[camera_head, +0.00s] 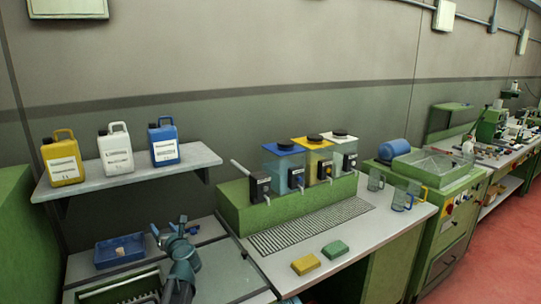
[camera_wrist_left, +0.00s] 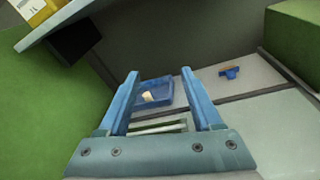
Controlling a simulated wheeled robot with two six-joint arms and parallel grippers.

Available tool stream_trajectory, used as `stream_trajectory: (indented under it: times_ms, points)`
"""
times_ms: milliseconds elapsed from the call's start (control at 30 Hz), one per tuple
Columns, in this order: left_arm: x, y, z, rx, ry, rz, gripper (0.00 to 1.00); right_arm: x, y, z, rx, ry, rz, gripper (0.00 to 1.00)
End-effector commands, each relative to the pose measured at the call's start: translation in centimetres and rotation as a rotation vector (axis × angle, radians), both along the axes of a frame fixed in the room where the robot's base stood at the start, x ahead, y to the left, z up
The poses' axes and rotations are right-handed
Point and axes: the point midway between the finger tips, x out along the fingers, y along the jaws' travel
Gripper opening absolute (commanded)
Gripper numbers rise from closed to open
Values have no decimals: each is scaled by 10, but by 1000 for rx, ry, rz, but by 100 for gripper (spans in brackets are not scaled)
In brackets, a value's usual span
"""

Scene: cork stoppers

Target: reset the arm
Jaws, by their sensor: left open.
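My left gripper (camera_head: 169,228) is at the lower left of the head view, above the left bench. Its two blue fingers are spread, with nothing between them; they also show in the left wrist view (camera_wrist_left: 160,74). A blue tray (camera_head: 101,262) lies on the bench to the left of the gripper, with a pale cork stopper (camera_head: 119,251) in it. In the left wrist view the tray (camera_wrist_left: 166,88) and the cork (camera_wrist_left: 149,96) appear beyond the fingers, apart from them. My right gripper is in neither view.
A shelf (camera_head: 130,178) with yellow, white and blue jugs overhangs the bench's back. A green dispenser (camera_head: 235,212) stands to the right, with yellow (camera_head: 305,264) and green (camera_head: 335,249) sponges in front. A small blue fitting (camera_wrist_left: 229,72) lies right of the tray in the wrist view.

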Motion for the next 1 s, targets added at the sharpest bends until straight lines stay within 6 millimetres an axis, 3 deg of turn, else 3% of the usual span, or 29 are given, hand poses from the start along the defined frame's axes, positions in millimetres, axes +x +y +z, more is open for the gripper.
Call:
stream_trajectory:
  times_ms: [167, 267, 333, 467, 600, 700, 800, 967, 1000]
  points:
    - [11, -47, 24, 285, 48, -235, 66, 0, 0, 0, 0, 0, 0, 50]
    - [14, -90, 32, 519, 100, -418, 66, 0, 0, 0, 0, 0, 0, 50]
    - [10, -128, 29, 724, 154, -578, 66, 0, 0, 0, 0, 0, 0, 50]
    - [-12, -198, -1, 1118, 282, -892, 66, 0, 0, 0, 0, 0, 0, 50]
    - [-60, -245, -60, 1510, 448, -1242, 66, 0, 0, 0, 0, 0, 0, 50]
    - [-106, -256, -106, 1749, 581, -1502, 66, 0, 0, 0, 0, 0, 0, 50]
    - [-152, -249, -144, 1920, 710, -1749, 66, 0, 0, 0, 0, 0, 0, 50]
    - [-218, -221, -179, 2063, 891, -2092, 66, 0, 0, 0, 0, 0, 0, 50]
    - [-233, -213, -184, -2071, -928, 2164, 66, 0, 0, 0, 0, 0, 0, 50]
